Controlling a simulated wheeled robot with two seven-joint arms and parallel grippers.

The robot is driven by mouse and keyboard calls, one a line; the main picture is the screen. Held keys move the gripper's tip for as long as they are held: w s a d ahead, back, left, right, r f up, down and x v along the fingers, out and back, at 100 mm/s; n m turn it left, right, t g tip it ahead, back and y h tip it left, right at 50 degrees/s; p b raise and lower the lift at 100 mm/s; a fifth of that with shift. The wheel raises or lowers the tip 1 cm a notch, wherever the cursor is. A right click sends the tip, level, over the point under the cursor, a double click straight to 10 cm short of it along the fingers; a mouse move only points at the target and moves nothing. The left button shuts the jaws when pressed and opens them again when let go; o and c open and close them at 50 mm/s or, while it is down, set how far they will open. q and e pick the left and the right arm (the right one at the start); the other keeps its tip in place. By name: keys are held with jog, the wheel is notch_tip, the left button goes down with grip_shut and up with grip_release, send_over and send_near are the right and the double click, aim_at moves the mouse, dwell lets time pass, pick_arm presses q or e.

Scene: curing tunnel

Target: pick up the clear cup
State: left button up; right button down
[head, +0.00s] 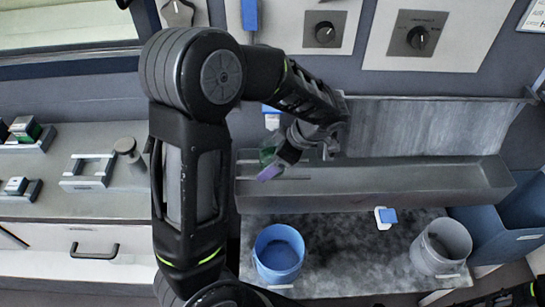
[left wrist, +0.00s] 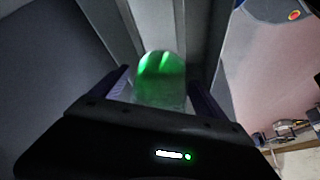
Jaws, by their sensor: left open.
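The clear cup (left wrist: 160,78) is a see-through, rounded vessel with a green tint. In the left wrist view it stands between the two purple fingers of my left gripper (left wrist: 161,92), which is open around it. In the head view a small green patch of the cup (head: 268,153) shows beside my left gripper (head: 272,165), at the left end of the long grey trough. The gripper and arm hide most of the cup there. I cannot tell whether the fingers touch it. My right gripper is not in view.
The grey trough (head: 400,184) runs along the wall panel. Below it on the dark mat stand a blue bucket (head: 262,264) and a grey bucket (head: 424,258). A blue bin (head: 497,233) is at right. A bench (head: 100,204) with small fixtures is at left.

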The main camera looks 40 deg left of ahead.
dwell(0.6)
pick_arm(q)
jog(key=c, duration=1.7)
jog(key=shift+r, duration=0.1)
jog(key=shift+r+b, duration=0.2)
jog(key=shift+b, duration=0.2)
jog(key=shift+s+d+b, duration=0.5)
jog(key=shift+s+d, duration=1.3)
jog(key=shift+s, duration=0.55)
jog(key=shift+s+d+b, duration=0.55)
jog(key=shift+s+d, duration=1.25)
jog(key=shift+s, duration=0.6)
jog(key=shift+s+d+b, duration=0.5)
jog(key=shift+s+d, duration=1.3)
jog(key=shift+s, duration=0.55)
